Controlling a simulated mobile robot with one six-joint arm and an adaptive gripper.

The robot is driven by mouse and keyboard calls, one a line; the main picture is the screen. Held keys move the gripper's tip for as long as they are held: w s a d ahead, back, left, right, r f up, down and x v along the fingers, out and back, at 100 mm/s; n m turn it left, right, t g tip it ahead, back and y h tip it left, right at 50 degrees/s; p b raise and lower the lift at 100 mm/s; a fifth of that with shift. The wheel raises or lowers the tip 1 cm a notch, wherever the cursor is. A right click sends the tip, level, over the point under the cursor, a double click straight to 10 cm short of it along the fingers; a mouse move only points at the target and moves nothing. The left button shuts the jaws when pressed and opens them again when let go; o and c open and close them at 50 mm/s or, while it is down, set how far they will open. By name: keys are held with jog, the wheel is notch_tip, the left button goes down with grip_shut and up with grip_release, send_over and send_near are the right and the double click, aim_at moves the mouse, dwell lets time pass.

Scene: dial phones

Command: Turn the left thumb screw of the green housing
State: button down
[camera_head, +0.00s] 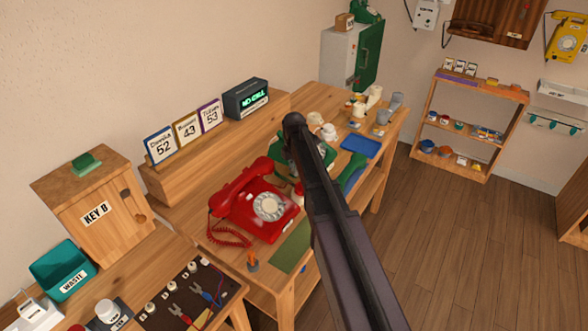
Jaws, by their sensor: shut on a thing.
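A green object (325,157), which looks like the green housing, sits on the wooden bench behind the red phone. My dark arm crosses in front of it and covers its middle. Only green parts show to the left and right of the arm. I cannot make out its thumb screws, the left one included. My gripper does not show; the arm hides the area where the arm ends, so I cannot see what touches the housing.
A red dial phone (258,205) with a coiled cord stands just left of my arm. A blue tray (361,146) and several cups lie to the right. Number cards (186,131) and a dark display box (246,98) stand on the raised shelf behind. Open floor lies at right.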

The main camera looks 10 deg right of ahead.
dwell(0.4)
jog(key=shift+c, duration=2.4)
grip_release()
jog(key=shift+r, duration=0.15)
notch_tip(320, 180, up, 14)
jog(key=p, duration=1.3)
jog(key=shift+f+p, duration=0.25)
jog(key=shift+p, duration=0.15)
